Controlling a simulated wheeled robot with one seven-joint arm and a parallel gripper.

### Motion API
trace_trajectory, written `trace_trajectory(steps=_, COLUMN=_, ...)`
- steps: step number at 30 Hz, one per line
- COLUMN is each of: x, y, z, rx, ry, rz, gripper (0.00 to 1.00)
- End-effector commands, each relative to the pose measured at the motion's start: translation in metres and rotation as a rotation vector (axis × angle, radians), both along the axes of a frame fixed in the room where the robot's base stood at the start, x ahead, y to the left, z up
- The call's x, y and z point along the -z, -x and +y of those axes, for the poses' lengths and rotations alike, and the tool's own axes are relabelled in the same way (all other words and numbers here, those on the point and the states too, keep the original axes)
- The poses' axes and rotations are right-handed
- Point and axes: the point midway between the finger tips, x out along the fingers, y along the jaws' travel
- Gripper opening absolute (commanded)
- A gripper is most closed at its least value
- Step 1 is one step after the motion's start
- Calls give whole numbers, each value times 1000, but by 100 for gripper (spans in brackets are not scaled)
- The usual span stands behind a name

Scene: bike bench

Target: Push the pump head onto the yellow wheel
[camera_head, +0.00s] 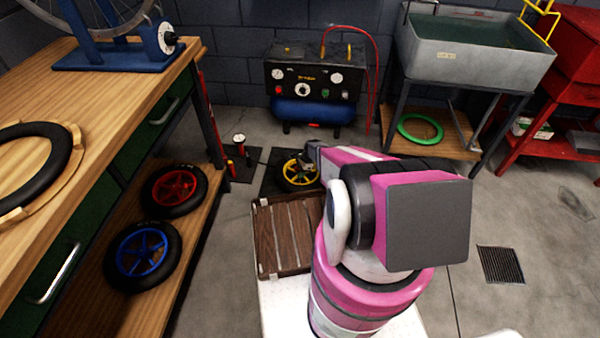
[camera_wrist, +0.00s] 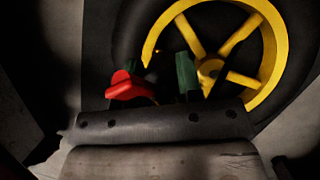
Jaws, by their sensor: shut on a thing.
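The yellow wheel (camera_head: 292,179), with a dark tire, lies on a dark mat on the floor in the head view, partly hidden by my arm. In the wrist view the yellow wheel (camera_wrist: 278,50) fills the upper right, its spokes and hub showing. My gripper (camera_head: 311,154) is over the wheel's far right side and is shut on the pump head. In the wrist view a red part, seemingly the pump head (camera_wrist: 124,87), shows beside a dark green piece, in front of the rim. The grip is dark there, and I cannot tell whether the pump head touches the valve.
The floor pump's gauge (camera_head: 239,138) stands left of the wheel. A wooden slatted crate (camera_head: 283,236) is in front of it. The workbench (camera_head: 150,85) is at left, with red and blue wheels on its shelf. A compressor (camera_head: 312,85) stands behind. Floor to the right is mostly clear.

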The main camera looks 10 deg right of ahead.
Motion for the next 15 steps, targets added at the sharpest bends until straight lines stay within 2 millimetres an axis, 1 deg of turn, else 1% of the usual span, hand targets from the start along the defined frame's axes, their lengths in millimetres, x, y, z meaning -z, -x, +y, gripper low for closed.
trace_trajectory(steps=15, x=9, y=0, z=0, rx=0, ry=0, rz=0, gripper=5)
